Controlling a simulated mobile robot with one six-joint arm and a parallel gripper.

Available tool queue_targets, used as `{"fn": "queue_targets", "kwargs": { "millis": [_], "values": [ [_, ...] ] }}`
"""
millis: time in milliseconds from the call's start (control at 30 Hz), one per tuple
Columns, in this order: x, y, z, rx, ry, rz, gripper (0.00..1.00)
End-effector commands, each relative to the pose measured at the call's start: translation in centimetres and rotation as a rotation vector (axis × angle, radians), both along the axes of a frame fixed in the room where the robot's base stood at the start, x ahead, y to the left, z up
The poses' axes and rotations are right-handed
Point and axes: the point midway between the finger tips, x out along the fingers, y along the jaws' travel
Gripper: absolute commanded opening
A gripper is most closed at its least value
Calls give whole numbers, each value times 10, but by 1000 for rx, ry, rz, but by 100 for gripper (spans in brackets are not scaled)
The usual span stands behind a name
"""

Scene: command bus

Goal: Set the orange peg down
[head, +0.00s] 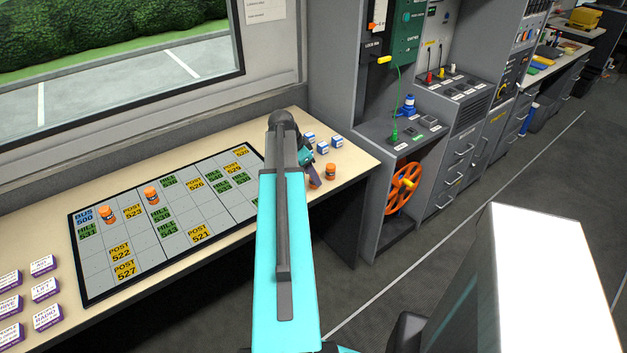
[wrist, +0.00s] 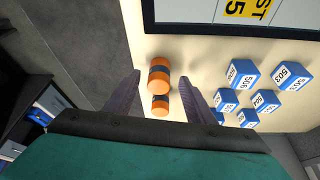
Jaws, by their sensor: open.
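Two orange pegs with dark bands stand close together on the bare tabletop in the wrist view, one (wrist: 159,73) farther up the picture and one (wrist: 160,105) below it. In the head view, one orange peg (head: 331,172) shows at the table's right end; another is partly hidden by my arm. My gripper (wrist: 160,76) is open, with one finger on each side of the pegs and visible gaps between. Two more orange pegs stand on the grid board, one (head: 107,214) near the BUS 500 label and one (head: 152,195) right of it. I cannot tell which peg is meant.
Several blue-and-white blocks (wrist: 240,74) stand right of the pegs in the wrist view. The grid board (head: 124,283) with green and yellow labels covers the table's middle. Purple-and-white blocks (head: 45,288) stand at the left.

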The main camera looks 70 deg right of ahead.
Motion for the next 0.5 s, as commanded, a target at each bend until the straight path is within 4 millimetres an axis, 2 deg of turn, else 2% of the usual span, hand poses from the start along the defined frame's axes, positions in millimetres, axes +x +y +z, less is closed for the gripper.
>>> {"fn": "queue_targets", "kwargs": {
  "millis": [200,500],
  "values": [
    [-5,-5,-17,2,0,-2,50],
    [-7,-7,-25,0,0,-1,50]
  ]
}}
